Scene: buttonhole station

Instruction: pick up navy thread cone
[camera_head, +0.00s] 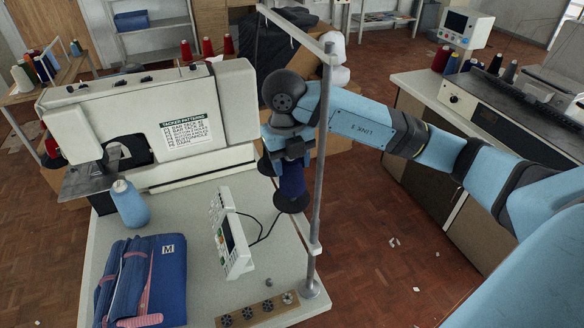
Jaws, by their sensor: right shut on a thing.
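The navy thread cone (291,181) stands upright beside the thread stand's grey pole (323,130), above a round black disc (292,204). My right gripper (290,160) reaches in from the right and is shut on the upper part of the cone from above. The gripper hides the cone's top. I cannot tell whether the cone still touches the disc. My left gripper is not in view.
A second black disc (265,168) is left of the cone.

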